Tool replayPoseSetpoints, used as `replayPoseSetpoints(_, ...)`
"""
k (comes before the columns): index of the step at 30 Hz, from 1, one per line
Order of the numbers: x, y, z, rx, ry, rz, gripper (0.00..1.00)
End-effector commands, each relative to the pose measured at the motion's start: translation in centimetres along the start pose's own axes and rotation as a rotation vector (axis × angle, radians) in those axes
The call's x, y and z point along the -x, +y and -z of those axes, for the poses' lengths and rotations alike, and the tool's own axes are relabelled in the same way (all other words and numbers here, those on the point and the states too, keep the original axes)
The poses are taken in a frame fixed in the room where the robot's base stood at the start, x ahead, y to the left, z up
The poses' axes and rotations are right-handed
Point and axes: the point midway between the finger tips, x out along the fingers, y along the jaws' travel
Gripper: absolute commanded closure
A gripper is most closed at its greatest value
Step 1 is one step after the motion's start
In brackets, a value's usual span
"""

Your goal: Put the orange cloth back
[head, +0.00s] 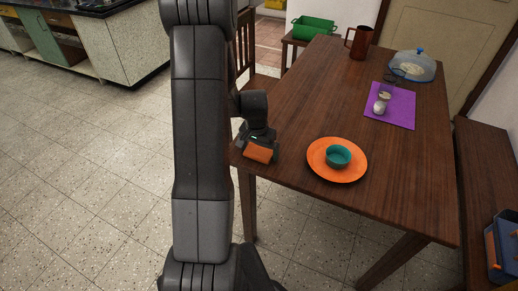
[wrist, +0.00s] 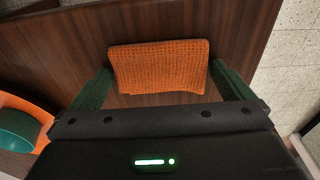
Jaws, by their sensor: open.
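The orange cloth (wrist: 160,62) is a folded, waffle-textured piece lying on the dark wooden table (head: 290,110). In the head view the cloth (head: 258,154) shows at the table's near left corner, just below my gripper (head: 257,142). In the wrist view my gripper (wrist: 159,72) is open, with one green finger at each short side of the cloth. The fingertips look very close to the cloth's ends; I cannot tell whether they touch. Nothing is clearly held. The cloth's lower edge lies close to the gripper body.
An orange plate (head: 325,173) with a teal bowl (head: 338,156) stands right of the gripper. Farther back are a purple mat (head: 402,110) with small items, a clear dome (head: 413,64) and a brown mug (head: 358,43). A green crate (head: 314,28) stands behind. The table's middle is clear.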

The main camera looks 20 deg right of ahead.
Motion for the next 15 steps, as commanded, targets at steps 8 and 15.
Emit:
replayPoseSetpoints(8,3.6,0.0,0.1,-0.001,0.005,0.002,0.0)
replayPoseSetpoints(15,8.3,0.0,0.1,0.0,0.005,0.002,0.0)
